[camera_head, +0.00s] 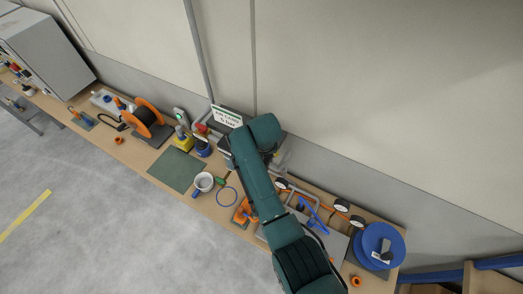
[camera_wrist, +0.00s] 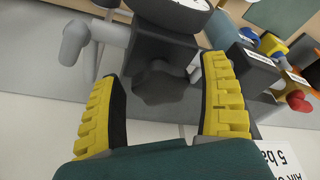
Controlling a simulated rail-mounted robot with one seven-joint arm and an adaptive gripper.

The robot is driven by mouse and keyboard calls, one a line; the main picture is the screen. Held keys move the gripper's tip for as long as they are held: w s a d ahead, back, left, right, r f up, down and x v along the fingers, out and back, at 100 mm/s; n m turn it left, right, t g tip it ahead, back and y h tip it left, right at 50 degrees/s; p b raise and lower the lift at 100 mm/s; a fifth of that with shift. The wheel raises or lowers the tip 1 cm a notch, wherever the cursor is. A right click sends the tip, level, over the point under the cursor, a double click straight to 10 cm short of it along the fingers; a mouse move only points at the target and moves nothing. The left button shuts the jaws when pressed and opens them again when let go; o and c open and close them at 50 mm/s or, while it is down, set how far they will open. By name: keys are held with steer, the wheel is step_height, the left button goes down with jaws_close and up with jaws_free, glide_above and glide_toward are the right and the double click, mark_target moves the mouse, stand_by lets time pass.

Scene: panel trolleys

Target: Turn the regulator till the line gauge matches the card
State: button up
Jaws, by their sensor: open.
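My gripper (camera_wrist: 163,72) is open in the wrist view, its two yellow-padded fingers apart on either side of a dark, lobed knob. This regulator knob (camera_wrist: 160,88) sits below a dark grey block (camera_wrist: 160,48). I cannot tell whether either finger touches it. A round gauge (camera_wrist: 178,8) on the block is cut off by the top edge, and its needle is not readable. The white card (camera_wrist: 284,160) shows part of "AIR" and "5 ba" at the lower right. In the head view the card (camera_head: 227,116) stands against the wall; my arm hides the regulator and gripper.
A grey pipe fitting (camera_wrist: 75,40) is left of the block; a red-handled valve (camera_wrist: 297,101) is to the right. On the bench (camera_head: 215,212) are a mug (camera_head: 204,182), a green mat (camera_head: 177,170), an orange reel (camera_head: 147,117) and a blue reel (camera_head: 379,246).

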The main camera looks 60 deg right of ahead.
steer(key=shift+v, duration=2.85)
steer(key=w+a+r+n+t, duration=0.1)
steer(key=w+a, duration=0.2)
steer(key=a, duration=0.3)
steer(key=w+a+n+t, duration=0.1)
steer(key=w+a+n, duration=0.1)
steer(key=w+a, duration=0.3)
steer(key=w+a+r+n+t, duration=0.25)
steer(key=a+r+t, duration=0.25)
steer(key=a+r, duration=0.6)
steer(key=s+a+r+n+t+y, duration=0.1)
steer(key=a+r+t, duration=0.4)
steer(key=r, duration=0.8)
steer(key=s+a+r+n+t, duration=0.1)
steer(key=s+r+t, duration=0.3)
steer(key=r, duration=0.4)
steer(key=s+a+r+n+t, duration=0.1)
steer(key=s+r+t, duration=0.2)
steer(key=s+r, duration=0.4)
step_height(320, 180, up, 2)
steer(key=shift+r+t+y, duration=0.2)
steer(key=shift+t+y, duration=0.1)
steer(key=shift+t, duration=0.1)
